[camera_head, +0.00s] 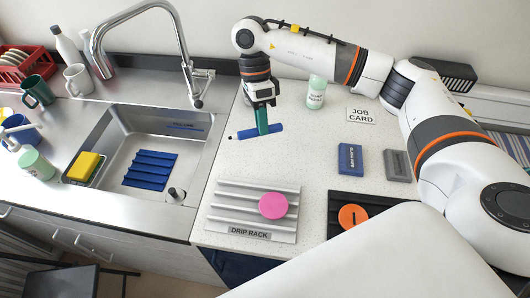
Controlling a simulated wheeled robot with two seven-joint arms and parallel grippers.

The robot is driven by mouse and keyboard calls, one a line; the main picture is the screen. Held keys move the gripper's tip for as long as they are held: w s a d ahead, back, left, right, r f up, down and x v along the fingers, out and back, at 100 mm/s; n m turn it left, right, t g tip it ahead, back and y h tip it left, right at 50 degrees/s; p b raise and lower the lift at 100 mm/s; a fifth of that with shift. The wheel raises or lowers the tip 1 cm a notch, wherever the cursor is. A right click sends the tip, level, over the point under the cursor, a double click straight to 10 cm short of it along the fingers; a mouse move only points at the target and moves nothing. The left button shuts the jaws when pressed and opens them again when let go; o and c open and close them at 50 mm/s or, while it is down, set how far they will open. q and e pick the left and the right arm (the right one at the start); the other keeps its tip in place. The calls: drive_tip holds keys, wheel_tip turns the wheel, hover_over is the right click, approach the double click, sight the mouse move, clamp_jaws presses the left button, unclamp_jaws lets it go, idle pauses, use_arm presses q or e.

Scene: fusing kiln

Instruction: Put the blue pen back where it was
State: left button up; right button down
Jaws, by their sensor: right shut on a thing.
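The blue pen (257,131) is a short blue rod with a dark tip pointing left. My right gripper (262,122) is shut on it, over the white speckled counter right of the sink. I cannot tell whether the pen touches the counter. A white job card (361,116) lies to the right of the gripper. My left gripper is not in view.
A green-white jar (316,93) stands close to the right of my right gripper. The drip rack (222,213) holds a pink disc (273,205). A blue block (350,158) and a grey block (397,165) lie further right. The sink (190,152) is at left. The counter between has free room.

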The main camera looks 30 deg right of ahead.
drive_tip(key=w+d+m+y, duration=0.1)
drive_tip(key=d+m, duration=0.2)
drive_tip(key=m, duration=0.2)
drive_tip(key=p, duration=0.3)
approach(268, 154)
drive_tip(key=shift+t+y, duration=0.3)
drive_tip(key=shift+t, duration=0.1)
drive_tip(key=x, duration=0.2)
drive_tip(key=s+x, duration=0.1)
drive_tip(key=x, duration=0.2)
drive_tip(key=shift+d, duration=0.1)
drive_tip(key=shift+w+f, duration=0.1)
drive_tip(key=shift+f, duration=0.25)
drive_tip(key=shift+f, duration=0.1)
drive_tip(key=shift+f+b, duration=0.15)
drive_tip(key=shift+b, duration=0.3)
drive_tip(key=c, duration=1.6)
unclamp_jaws()
